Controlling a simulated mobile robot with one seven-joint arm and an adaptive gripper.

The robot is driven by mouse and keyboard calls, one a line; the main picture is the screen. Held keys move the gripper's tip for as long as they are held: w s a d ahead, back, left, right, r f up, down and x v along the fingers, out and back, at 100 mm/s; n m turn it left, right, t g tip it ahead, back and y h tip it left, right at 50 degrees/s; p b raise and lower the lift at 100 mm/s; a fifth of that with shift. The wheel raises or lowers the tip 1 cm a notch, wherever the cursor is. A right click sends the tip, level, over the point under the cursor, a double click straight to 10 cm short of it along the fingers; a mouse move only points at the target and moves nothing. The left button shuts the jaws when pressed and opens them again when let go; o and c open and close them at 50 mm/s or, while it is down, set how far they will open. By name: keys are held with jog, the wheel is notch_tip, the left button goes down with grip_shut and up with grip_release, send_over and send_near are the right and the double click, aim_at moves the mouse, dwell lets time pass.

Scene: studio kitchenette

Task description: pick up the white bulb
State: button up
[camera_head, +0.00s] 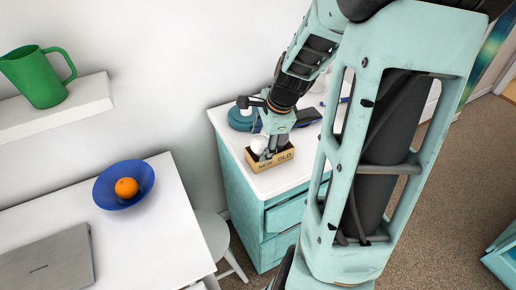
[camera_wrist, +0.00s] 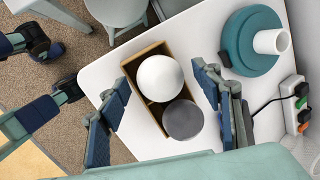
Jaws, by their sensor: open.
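The white bulb (camera_wrist: 160,77) is round and sits in a small open cardboard box (camera_wrist: 151,49), beside a grey bulb (camera_wrist: 183,119). In the head view the white bulb (camera_head: 259,144) shows at the left of the box (camera_head: 271,176), whose front reads "NEW" and "OLD". My gripper (camera_wrist: 161,82) is open in the wrist view, one finger on each side of the box, with the white bulb between them in the picture. In the head view my gripper (camera_head: 270,143) is right over the box and partly hides its contents. I cannot tell whether a finger touches the bulb.
The box stands on a white-topped teal cabinet (camera_head: 242,181). A teal round base (camera_wrist: 233,52) with a white cylinder and a power strip (camera_wrist: 296,103) are close by. A white table (camera_head: 155,239) holds a blue bowl (camera_head: 106,190) with an orange (camera_head: 126,187).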

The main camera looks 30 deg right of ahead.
jog(key=c, duration=1.3)
jog(key=shift+o, duration=0.2)
